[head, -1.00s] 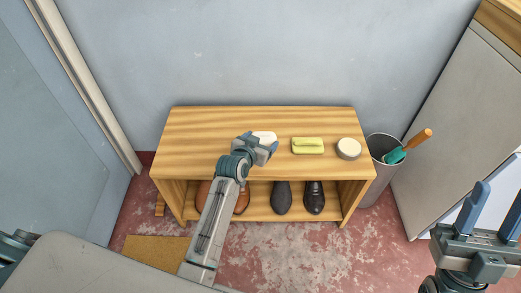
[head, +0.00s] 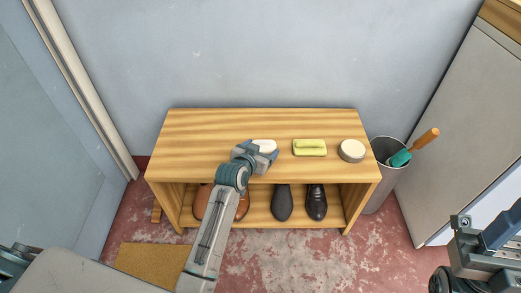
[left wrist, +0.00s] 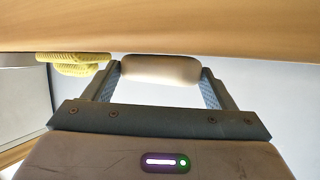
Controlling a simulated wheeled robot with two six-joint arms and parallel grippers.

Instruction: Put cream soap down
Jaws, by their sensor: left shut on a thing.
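The cream soap (head: 264,146) is a pale rounded bar at the top of the wooden bench. My left gripper (head: 261,151) is shut on it, with the fingers on its two ends. In the left wrist view the soap (left wrist: 160,69) sits between the fingertips of the left gripper (left wrist: 160,78), right against or very close to the wood surface; I cannot tell if it touches. My right gripper (head: 492,240) is at the right edge of the head view, partly cut off, away from the bench.
On the bench (head: 200,130) a yellow-green block (head: 309,147) and a round pale tin (head: 352,150) stand to the right of the soap. Shoes (head: 316,203) fill the shelf below. A grey bin (head: 385,175) holds an orange-handled tool (head: 420,142). The bench top's left half is clear.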

